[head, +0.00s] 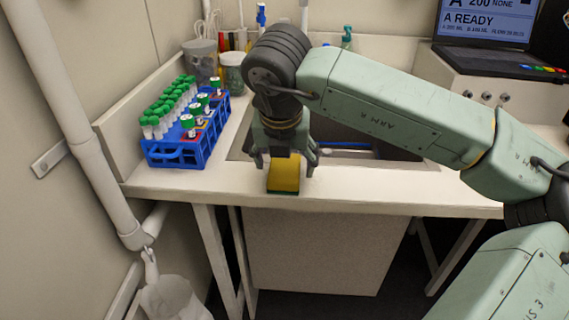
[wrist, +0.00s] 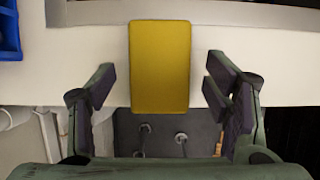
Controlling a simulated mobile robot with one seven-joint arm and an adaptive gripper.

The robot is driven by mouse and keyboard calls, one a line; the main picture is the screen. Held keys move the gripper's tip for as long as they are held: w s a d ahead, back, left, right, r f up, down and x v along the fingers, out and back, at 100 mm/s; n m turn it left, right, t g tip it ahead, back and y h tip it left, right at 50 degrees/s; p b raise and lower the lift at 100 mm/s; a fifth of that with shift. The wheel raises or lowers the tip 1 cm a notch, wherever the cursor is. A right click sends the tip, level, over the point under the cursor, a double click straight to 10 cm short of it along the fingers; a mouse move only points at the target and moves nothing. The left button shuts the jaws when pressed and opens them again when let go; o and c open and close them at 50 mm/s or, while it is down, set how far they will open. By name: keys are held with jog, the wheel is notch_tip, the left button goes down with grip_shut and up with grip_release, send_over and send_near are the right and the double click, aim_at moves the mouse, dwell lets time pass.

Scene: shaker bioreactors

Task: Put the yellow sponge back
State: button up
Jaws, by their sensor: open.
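The yellow sponge (head: 284,175) has a dark green underside and rests at the front edge of the white counter, in front of the sink. In the wrist view the sponge (wrist: 160,66) appears as a yellow rectangle between the fingers, with its near end reaching past the counter edge. My gripper (head: 284,163) is at the sponge, pointing down. In the wrist view my gripper (wrist: 158,92) is open, one finger on each side, with a gap between each finger and the sponge.
A blue rack (head: 185,152) of green-capped tubes stands left on the counter. The sink (head: 350,152) lies behind my gripper. Cups (head: 232,72) with pens stand at the back, and a laptop (head: 490,40) is at the back right.

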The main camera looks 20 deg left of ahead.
jog(key=b+v, duration=0.1)
jog(key=v, duration=0.9)
jog(key=shift+s+r, duration=0.2)
jog(key=shift+r, duration=0.05)
